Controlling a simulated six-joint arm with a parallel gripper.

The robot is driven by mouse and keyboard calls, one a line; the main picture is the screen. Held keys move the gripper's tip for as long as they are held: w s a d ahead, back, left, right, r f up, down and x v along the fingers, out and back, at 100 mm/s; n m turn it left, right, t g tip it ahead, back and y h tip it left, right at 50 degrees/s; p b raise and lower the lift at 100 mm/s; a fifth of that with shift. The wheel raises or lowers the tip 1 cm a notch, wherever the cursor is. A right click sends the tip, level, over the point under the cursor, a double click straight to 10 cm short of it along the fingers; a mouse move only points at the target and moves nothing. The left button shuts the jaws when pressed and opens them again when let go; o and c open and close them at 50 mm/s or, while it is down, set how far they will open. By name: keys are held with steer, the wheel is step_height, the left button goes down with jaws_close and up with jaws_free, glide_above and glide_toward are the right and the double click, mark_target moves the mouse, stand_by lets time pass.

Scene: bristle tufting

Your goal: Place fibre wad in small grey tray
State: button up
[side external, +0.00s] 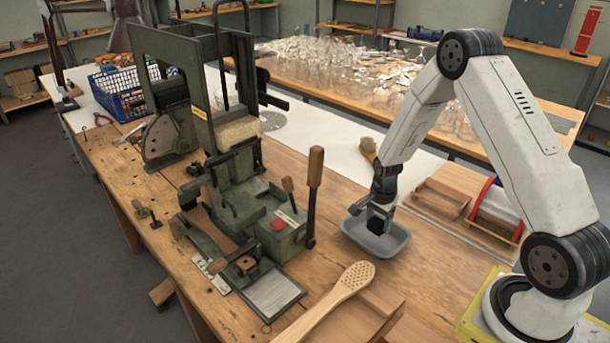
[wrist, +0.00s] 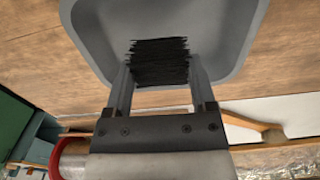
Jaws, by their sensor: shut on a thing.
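The small grey tray (side external: 388,243) stands on the wooden bench, right of the green machine. It also fills the upper middle of the wrist view (wrist: 222,30). My gripper (side external: 376,224) points down at the tray. In the wrist view my gripper (wrist: 160,78) is shut on the black fibre wad (wrist: 160,60), with one finger on each side of it. The wad is over or inside the tray; I cannot tell whether it touches the tray floor. In the side view the wad is too dark and small to tell from the gripper.
The green tufting machine (side external: 250,205) with its upright lever stands left of the tray. A wooden brush blank with holes (side external: 350,280) lies in front. A wooden rack (side external: 440,198) stands behind right. A blue basket (side external: 122,92) is at the back left.

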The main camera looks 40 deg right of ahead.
mark_target(375, 229)
steer(key=shift+w+f, duration=0.2)
steer(key=shift+f, duration=1.65)
steer(key=shift+d+f, duration=0.1)
steer(key=shift+f, duration=0.05)
steer(key=o, duration=1.1)
steer(key=shift+o, duration=0.2)
steer(key=shift+r, duration=0.2)
steer(key=shift+r, duration=6)
